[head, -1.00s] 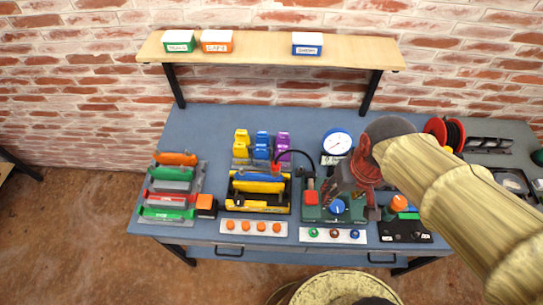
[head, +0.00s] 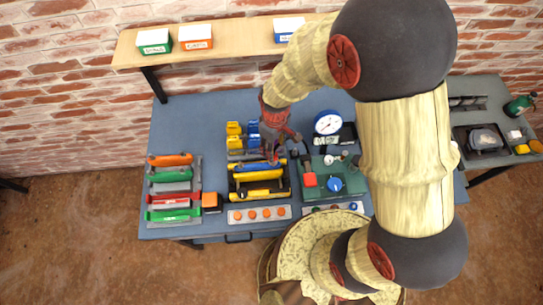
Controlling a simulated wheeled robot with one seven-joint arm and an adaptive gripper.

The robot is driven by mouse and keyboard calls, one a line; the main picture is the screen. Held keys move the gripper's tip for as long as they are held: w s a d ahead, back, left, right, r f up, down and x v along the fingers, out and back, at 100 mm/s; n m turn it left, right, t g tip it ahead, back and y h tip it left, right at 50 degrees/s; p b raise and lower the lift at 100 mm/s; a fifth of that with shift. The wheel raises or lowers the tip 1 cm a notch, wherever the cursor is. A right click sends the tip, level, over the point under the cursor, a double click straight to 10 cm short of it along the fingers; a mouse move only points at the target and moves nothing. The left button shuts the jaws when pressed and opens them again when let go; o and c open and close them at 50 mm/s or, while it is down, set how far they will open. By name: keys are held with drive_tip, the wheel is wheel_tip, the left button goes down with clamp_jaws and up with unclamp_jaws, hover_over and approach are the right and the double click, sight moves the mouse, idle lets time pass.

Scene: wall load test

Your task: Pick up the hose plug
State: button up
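A black hose (head: 301,147) runs from the green pump unit (head: 350,172) on the blue bench toward the blue and yellow tools. A small red piece at the hose's far end, which looks like the hose plug (head: 276,160), shows just below my gripper. My gripper (head: 276,151) points down over the back of the blue and yellow tools, at or right above the plug. My gripper and the plug overlap in the head view. The fingers are too small and dark to show whether they are open or touch the plug.
Blue and yellow tools (head: 259,178) lie in a black holder under my gripper. A pressure gauge (head: 328,122) stands at right. A shelf (head: 130,50) with small boxes overhangs the back.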

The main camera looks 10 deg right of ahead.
drive_tip(key=shift+w+f, duration=0.15)
drive_tip(key=shift+f, duration=0.45)
drive_tip(key=shift+w+f, duration=0.15)
drive_tip(key=shift+f, duration=0.4)
drive_tip(key=shift+s+a+f, duration=0.1)
drive_tip(key=shift+s+f, duration=0.05)
drive_tip(key=shift+f, duration=1)
drive_tip(key=shift+s+a+f, duration=0.1)
drive_tip(key=shift+s+f, duration=0.05)
drive_tip(key=shift+f, duration=1)
drive_tip(key=shift+c, duration=0.8)
clamp_jaws()
